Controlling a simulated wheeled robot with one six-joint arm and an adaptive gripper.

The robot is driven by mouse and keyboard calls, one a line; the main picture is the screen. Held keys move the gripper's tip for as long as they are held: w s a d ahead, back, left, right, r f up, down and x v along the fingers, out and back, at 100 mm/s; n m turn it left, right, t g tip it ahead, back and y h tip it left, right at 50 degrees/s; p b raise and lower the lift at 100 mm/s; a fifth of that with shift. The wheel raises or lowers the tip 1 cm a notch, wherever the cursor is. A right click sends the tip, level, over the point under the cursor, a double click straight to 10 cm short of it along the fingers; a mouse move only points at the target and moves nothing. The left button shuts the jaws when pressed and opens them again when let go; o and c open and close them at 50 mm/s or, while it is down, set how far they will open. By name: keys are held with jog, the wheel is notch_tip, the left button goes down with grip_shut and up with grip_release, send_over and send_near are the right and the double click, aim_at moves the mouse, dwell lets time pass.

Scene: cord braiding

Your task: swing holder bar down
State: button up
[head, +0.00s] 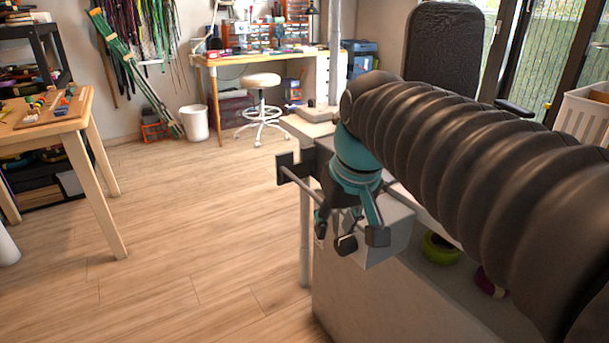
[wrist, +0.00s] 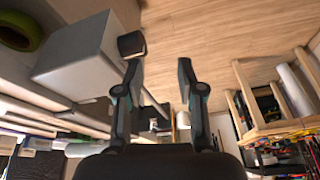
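The holder bar (head: 297,184) is a thin grey rod running from a dark bracket (head: 285,166) to a black cylindrical end knob (head: 345,244). In the wrist view the knob (wrist: 131,44) shows just past the left fingertip. The rod partly hides behind that finger and reappears between the fingers. My gripper (head: 349,227) has teal and black fingers, spread apart, with nothing clamped between them. It is close to the bar near the knob end; I cannot tell whether they touch. In the wrist view the gripper (wrist: 160,75) is plainly open.
A pale grey box (head: 394,233) stands right beside the gripper, on the bench (head: 365,300). A lime-green tape roll (head: 440,249) lies on the bench behind it. Open wooden floor (head: 190,240) lies to the left, with a wooden table (head: 75,120) farther left.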

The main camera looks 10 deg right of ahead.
jog(key=w+d+r+n+g+y+p, duration=0.1)
jog(key=w+d+r+g, duration=0.15)
jog(key=w, duration=0.45)
jog(key=w+d+r+n+g+y, duration=0.1)
jog(key=w+r, duration=0.2)
jog(key=w, duration=0.4)
jog(key=w+d+r+n+g+p, duration=0.1)
jog(key=w+r, duration=0.2)
jog(key=w, duration=0.5)
jog(key=b+x, duration=0.1)
jog(key=x, duration=1.2)
jog(key=shift+s+a+b, duration=0.25)
jog(key=shift+a+b, duration=0.05)
grip_shut()
